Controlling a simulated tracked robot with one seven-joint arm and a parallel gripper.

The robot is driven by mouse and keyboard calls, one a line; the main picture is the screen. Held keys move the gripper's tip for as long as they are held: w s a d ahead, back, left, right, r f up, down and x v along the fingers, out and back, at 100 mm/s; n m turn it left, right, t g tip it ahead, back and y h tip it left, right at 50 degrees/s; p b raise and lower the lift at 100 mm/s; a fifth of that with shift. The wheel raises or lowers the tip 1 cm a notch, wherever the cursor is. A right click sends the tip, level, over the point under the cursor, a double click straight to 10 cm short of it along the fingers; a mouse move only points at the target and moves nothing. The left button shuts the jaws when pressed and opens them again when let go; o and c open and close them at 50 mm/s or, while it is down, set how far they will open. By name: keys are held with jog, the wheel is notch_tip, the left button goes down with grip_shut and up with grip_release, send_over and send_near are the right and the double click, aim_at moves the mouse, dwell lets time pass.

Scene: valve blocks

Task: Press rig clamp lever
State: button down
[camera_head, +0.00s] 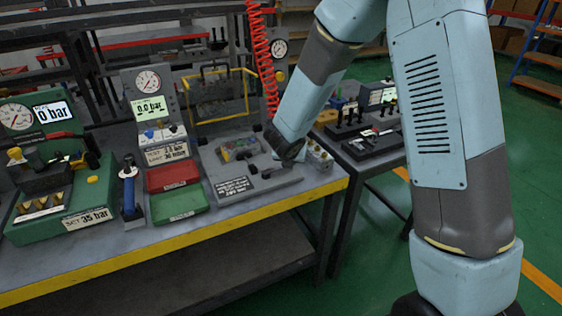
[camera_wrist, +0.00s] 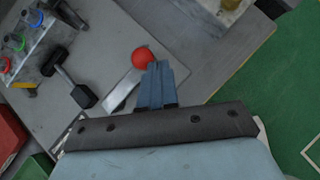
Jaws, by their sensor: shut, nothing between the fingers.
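The clamp lever shows in the wrist view as a flat metal bar (camera_wrist: 121,92) with a red ball knob (camera_wrist: 142,57). My gripper (camera_wrist: 159,66) is shut and empty, its fingertips right beside the knob; I cannot tell whether they touch it. In the head view, my gripper (camera_head: 291,158) is low over the right part of the grey rig plate (camera_head: 231,186), and the lever is hidden or too small to make out. A valve block with coloured rings (camera_wrist: 27,42) and a black T-handle (camera_wrist: 69,77) are at upper left in the wrist view.
A yellow guard frame (camera_head: 246,92) and a red coiled hose (camera_head: 264,60) stand behind the rig. Red (camera_head: 174,176) and green (camera_head: 181,204) trays, a blue-handled tool (camera_head: 130,193) and a green gauge unit (camera_head: 62,190) are to the left. The bench's yellow edge (camera_head: 250,222) is in front.

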jog(key=shift+w+d, duration=0.1)
jog(key=shift+s+d, duration=0.1)
jog(key=shift+s, duration=0.4)
jog(key=s, duration=0.2)
jog(key=shift+s+d+r, duration=0.3)
jog(key=shift+s+d, duration=0.05)
jog(key=s+d+r, duration=0.2)
jog(key=s+r, duration=0.4)
jog(key=r, duration=0.1)
jog(key=shift+r, duration=0.35)
jog(key=shift+d, duration=0.1)
